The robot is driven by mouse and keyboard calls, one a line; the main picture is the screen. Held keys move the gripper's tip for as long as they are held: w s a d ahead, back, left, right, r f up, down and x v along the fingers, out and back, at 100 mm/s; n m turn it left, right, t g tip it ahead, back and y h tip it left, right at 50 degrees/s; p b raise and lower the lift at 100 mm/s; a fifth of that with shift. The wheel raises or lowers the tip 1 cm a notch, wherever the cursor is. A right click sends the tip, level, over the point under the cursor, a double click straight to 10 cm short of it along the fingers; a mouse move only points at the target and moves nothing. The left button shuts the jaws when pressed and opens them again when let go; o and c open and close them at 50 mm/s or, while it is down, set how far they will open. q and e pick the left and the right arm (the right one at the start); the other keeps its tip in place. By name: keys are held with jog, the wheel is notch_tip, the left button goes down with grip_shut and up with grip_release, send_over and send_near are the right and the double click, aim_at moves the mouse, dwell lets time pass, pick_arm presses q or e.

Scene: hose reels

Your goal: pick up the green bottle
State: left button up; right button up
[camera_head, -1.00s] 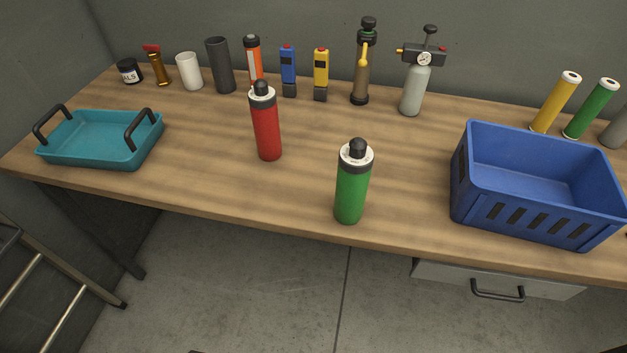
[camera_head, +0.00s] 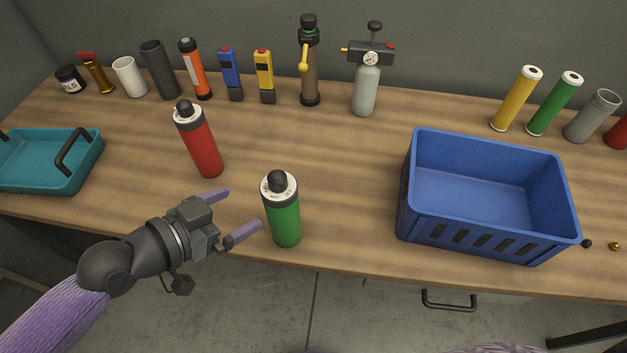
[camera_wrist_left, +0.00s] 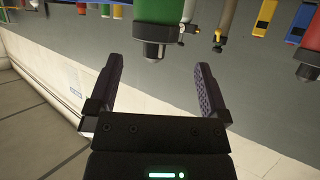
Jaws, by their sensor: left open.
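The green bottle (camera_head: 284,218) has a white and dark collar and a black cap, and stands upright near the front edge of the wooden table. In the left wrist view the green bottle (camera_wrist_left: 158,12) shows at the top, upside down, beyond the fingertips. My left gripper (camera_head: 244,212) is open and empty, just left of the bottle and apart from it. Its two fingers also show in the left wrist view (camera_wrist_left: 156,75), spread with nothing between them. My right gripper is not in view.
A red bottle (camera_head: 201,147) stands behind and left of the green one. A blue crate (camera_head: 483,242) is to the right, a teal tray (camera_head: 38,178) at far left. Several tools and canisters line the back. The table (camera_head: 340,185) between bottle and crate is clear.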

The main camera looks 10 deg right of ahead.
aim_at(280, 194)
pick_arm(q)
jog(key=x, duration=0.6)
jog(key=b+x, duration=0.1)
jog(key=x, duration=0.3)
jog(key=shift+s+f, duration=0.25)
jog(key=shift+f, duration=0.05)
grip_shut()
